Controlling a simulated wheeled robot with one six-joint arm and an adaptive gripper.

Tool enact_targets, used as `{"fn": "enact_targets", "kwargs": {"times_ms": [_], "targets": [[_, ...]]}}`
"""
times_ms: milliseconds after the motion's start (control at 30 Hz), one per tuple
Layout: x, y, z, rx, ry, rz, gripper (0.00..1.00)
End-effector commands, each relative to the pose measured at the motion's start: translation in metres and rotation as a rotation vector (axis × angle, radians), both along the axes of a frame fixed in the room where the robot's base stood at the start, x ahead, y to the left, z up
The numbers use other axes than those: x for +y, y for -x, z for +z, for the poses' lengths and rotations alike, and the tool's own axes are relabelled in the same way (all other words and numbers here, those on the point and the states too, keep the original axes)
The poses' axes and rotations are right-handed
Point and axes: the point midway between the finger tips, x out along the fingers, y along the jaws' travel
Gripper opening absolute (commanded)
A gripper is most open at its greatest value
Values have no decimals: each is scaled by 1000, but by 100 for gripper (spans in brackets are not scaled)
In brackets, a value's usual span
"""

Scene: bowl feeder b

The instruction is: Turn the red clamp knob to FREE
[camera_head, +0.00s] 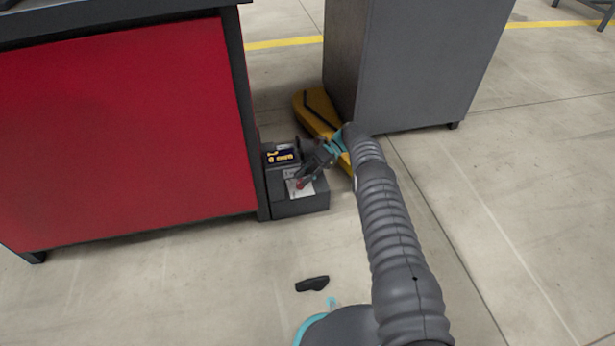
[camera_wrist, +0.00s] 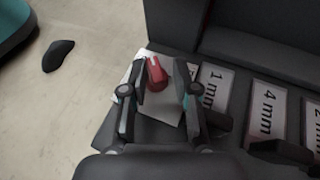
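The red clamp knob (camera_wrist: 155,72) sits on a white label plate (camera_wrist: 165,103) on the dark grey box. In the wrist view my gripper (camera_wrist: 162,78) is open, with one finger on each side of the knob. A gap shows beside the knob toward the right finger; whether the left finger touches it I cannot tell. In the head view the red knob (camera_head: 300,184) is small on the box (camera_head: 300,205), with my gripper (camera_head: 306,180) right at it. Any FREE marking on the plate is not readable.
Labels reading 1 mm (camera_wrist: 213,84) and 4 mm (camera_wrist: 264,108) lie right of the knob. A red-sided bench (camera_head: 130,130) stands left of the box and a grey cabinet (camera_head: 410,65) behind right. A yellow object (camera_head: 317,110) lies behind. A black piece (camera_head: 312,284) lies on open floor.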

Motion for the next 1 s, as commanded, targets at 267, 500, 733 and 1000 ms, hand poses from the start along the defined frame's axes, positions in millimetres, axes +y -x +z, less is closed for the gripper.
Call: {"fn": "enact_targets", "kwargs": {"times_ms": [267,500,733,1000], "targets": [[-3,-1,-1,0,3,-5,40],[-3,-1,21,1,3,-4,40],[-3,-2,60,0,1,-3,40],[-2,-3,94,-1,0,-2,40]]}}
